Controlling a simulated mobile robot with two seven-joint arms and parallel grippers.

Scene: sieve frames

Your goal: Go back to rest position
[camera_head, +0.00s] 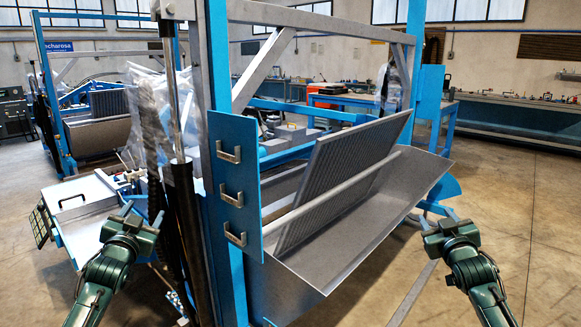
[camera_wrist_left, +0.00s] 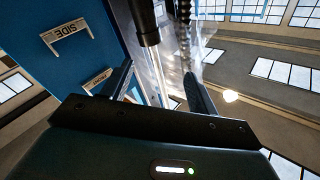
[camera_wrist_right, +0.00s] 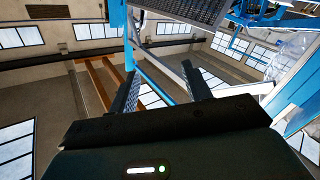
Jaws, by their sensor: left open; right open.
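My left gripper (camera_head: 141,213) is at the lower left of the head view, in front of the white panel and left of the blue post. Its two fingers are apart with nothing between them. They also stand apart in the left wrist view (camera_wrist_left: 158,75). My right gripper (camera_head: 437,218) is right of the grey trough, its fingers apart and empty. They also stand apart in the right wrist view (camera_wrist_right: 160,72). A ribbed grey sieve frame (camera_head: 340,170) leans tilted in the grey trough (camera_head: 310,268) of the machine, between the grippers. Neither gripper visibly touches it.
A blue plate with several metal brackets (camera_head: 237,185) and a black cylinder (camera_head: 186,235) stand near my left gripper. A white panel (camera_head: 85,215) is at the left. Workbenches (camera_head: 520,125) line the back. Open floor (camera_head: 535,235) lies at the right.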

